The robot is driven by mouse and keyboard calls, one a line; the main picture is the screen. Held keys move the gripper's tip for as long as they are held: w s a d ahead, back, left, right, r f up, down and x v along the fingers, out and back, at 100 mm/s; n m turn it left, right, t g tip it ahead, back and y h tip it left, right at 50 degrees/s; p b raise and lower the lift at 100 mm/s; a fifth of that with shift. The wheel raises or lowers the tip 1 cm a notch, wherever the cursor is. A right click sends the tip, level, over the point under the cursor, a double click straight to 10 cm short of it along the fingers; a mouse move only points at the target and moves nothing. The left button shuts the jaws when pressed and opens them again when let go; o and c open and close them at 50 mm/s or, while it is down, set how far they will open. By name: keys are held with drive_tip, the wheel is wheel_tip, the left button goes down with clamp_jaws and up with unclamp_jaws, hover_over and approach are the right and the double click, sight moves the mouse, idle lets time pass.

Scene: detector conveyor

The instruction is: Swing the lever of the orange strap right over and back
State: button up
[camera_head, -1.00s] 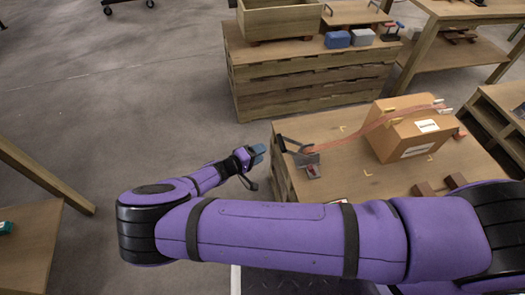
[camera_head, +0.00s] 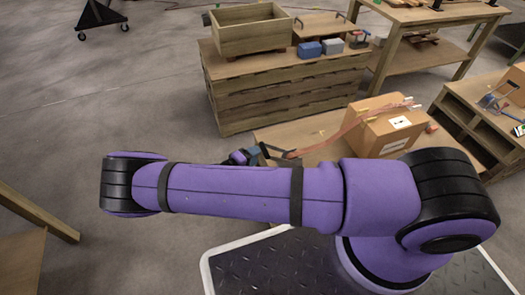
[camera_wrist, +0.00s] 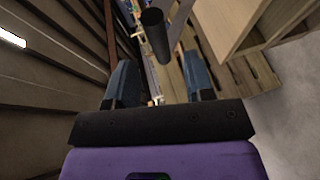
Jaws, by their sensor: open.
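The orange strap (camera_head: 347,129) runs over a cardboard box (camera_head: 388,134) on the wooden table. Its ratchet end sits at the table's left end, and the dark lever (camera_head: 276,149) shows just above my arm; the buckle's lower part is hidden by the arm. My gripper (camera_head: 254,154) is beside the lever on its left, mostly hidden behind my forearm. In the wrist view my two blue fingers are spread apart, with nothing between their tips (camera_wrist: 160,78). A black cylindrical bar (camera_wrist: 156,36), apparently the lever's handle, lies just beyond the fingertips, roughly between them.
Behind the table stands a wooden pallet-like stand (camera_head: 285,92) with an open crate (camera_head: 250,30) and blue and grey blocks. Another bench (camera_head: 425,18) is at the back right. Open floor lies to the left.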

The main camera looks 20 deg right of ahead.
sight(264, 150)
drive_tip(key=shift+x, duration=2.85)
clamp_jaws()
